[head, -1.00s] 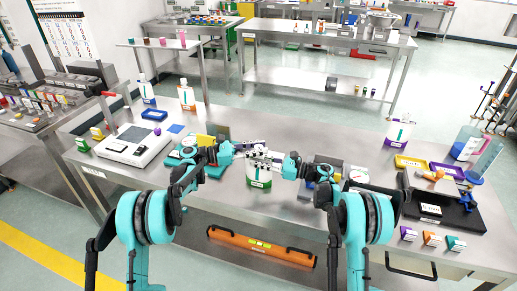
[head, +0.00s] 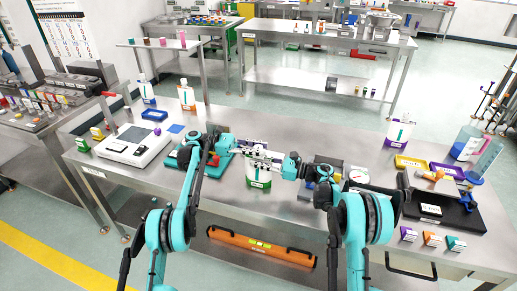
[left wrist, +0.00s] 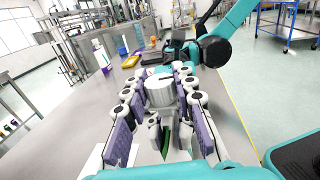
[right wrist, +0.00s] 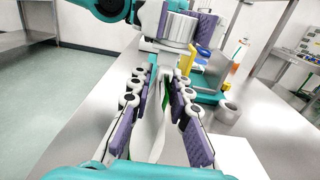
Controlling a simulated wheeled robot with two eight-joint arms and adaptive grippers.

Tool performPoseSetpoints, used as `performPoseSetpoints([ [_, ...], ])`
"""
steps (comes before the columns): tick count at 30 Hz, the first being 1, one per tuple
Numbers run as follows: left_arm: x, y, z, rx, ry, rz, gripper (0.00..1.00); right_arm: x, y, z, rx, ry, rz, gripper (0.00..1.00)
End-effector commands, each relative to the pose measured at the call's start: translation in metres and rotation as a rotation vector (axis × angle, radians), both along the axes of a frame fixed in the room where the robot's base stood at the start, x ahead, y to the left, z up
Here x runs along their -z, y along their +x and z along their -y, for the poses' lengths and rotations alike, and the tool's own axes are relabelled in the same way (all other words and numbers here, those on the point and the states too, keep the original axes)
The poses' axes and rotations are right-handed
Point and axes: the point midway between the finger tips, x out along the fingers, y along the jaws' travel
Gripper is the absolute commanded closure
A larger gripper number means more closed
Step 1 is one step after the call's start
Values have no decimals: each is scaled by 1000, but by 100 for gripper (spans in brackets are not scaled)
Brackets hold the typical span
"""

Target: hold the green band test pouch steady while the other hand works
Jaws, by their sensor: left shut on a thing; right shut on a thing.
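The green band test pouch (head: 258,180) is white with a green band and hangs or stands upright near the front middle of the bench; I cannot tell if its base touches. My right gripper (head: 276,167) is shut on the pouch's upper part from the right; the white pouch body also shows between its pads in the right wrist view (right wrist: 150,128). The grippers hide much of the pouch's top.
A purple-banded pouch (head: 400,134), a yellow tray (head: 411,162) and a black tray (head: 450,212) are on the right. A dial device (head: 359,175) is close behind my right arm.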

Motion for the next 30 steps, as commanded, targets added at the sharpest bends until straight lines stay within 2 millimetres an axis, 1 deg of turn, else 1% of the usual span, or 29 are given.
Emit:
performPoseSetpoints([
  [6, 1, 0, 0, 0, 2, -1, 100, 0, 0, -1, -1, -1, 0, 100],
  [7, 1, 0, 0, 0, 2, -1, 66, 0, 0, 0, -1, -1, 0, 100],
  [9, 1, 0, 0, 0, 1, -1, 51, 0, 0, 0, -1, -1, 0, 100],
  [17, 0, 0, 0, 0, 1, -1, 51, 0, 0, 0, 1, -1, 0, 100],
  [20, -5, 0, 0, 0, 1, -1, 51, 0, 0, 0, 1, -1, 0, 100],
  [23, -18, 0, 0, 0, 1, -1, 51, 0, 0, 0, 2, -1, 0, 100],
  [30, -66, 0, 0, 0, 1, -1, 51, 0, 1, 0, 2, -1, 0, 100],
])
